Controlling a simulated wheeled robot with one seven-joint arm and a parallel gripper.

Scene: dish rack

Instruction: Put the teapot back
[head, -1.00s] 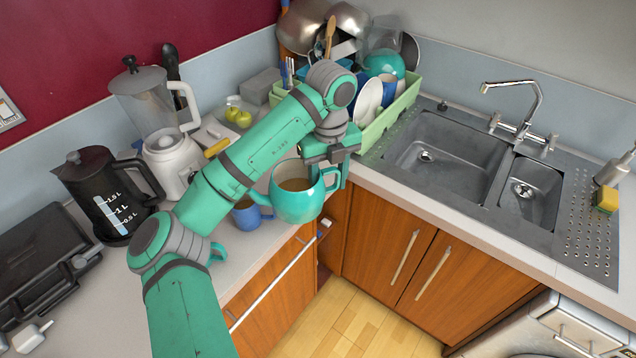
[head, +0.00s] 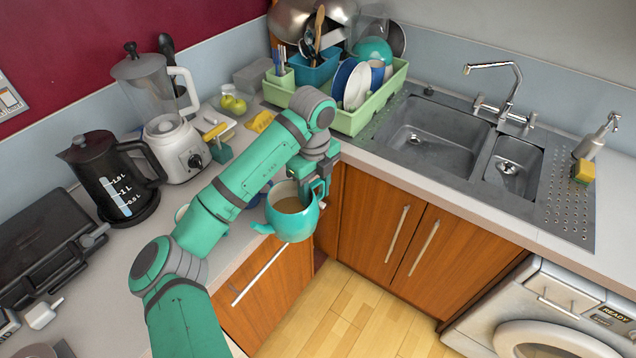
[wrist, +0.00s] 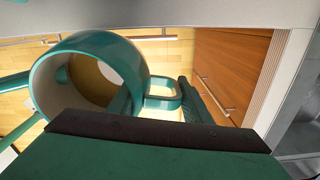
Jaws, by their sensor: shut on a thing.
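The teal teapot (head: 291,218) has an open top with brownish liquid or a brown inside showing. It hangs in front of the counter edge, above the floor, with its spout to the left. My gripper (head: 318,180) is shut on the teapot's handle at its right side. In the wrist view the teapot (wrist: 140,62) shows its round opening at the left, and its handle runs to the dark fingers of my gripper (wrist: 195,105). The exact contact on the handle is partly hidden.
A green dish rack (head: 350,121) with plates and a teal bowl stands in the back corner. The sink (head: 430,135) is to its right. A blender (head: 172,140), a black kettle (head: 110,180) and a yellow-topped item (head: 258,122) stand on the left counter. Cups behind my arm are mostly hidden.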

